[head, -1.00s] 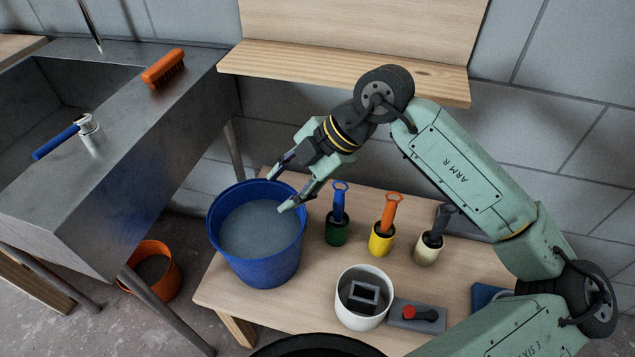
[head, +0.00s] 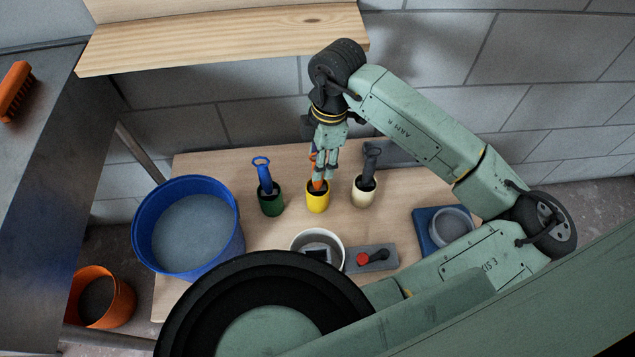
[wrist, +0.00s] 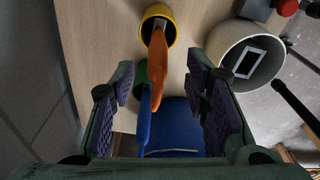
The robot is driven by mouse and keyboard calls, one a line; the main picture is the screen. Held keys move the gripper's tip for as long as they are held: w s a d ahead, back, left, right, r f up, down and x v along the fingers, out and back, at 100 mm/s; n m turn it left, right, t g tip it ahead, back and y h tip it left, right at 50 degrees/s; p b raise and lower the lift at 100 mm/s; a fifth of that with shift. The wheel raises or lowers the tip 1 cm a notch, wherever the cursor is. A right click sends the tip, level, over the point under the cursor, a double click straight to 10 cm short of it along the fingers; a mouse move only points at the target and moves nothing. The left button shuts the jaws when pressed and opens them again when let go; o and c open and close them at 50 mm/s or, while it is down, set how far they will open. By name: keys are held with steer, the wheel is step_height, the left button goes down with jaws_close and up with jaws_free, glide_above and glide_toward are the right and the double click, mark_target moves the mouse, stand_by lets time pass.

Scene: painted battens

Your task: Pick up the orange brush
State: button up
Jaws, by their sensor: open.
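The orange-handled brush (head: 320,185) stands in a yellow cup (head: 317,203) on the wooden bench, its handle up. In the wrist view its orange handle (wrist: 160,62) rises out of the yellow cup (wrist: 157,22). My gripper (head: 323,172) is open above the cup, and its fingers partly hide the handle in the head view. In the wrist view my gripper (wrist: 163,85) has a padded finger on each side of the handle, with gaps between. The brush's lower end is hidden in the cup.
A blue-handled tool (head: 264,175) in a green cup (head: 271,204) stands left; a dark-handled one (head: 370,160) in a cream cup (head: 364,191) stands right. A blue bucket (head: 147,240), white pot (head: 336,240) and grey block with a red knob (head: 380,258) are near. A shelf (head: 230,45) is behind.

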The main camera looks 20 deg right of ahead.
steer(key=shift+w+a+f+p, duration=0.15)
steer(key=shift+f+p, duration=0.2)
steer(key=shift+f, duration=1.45)
steer(key=shift+c, duration=0.4)
jaws_close()
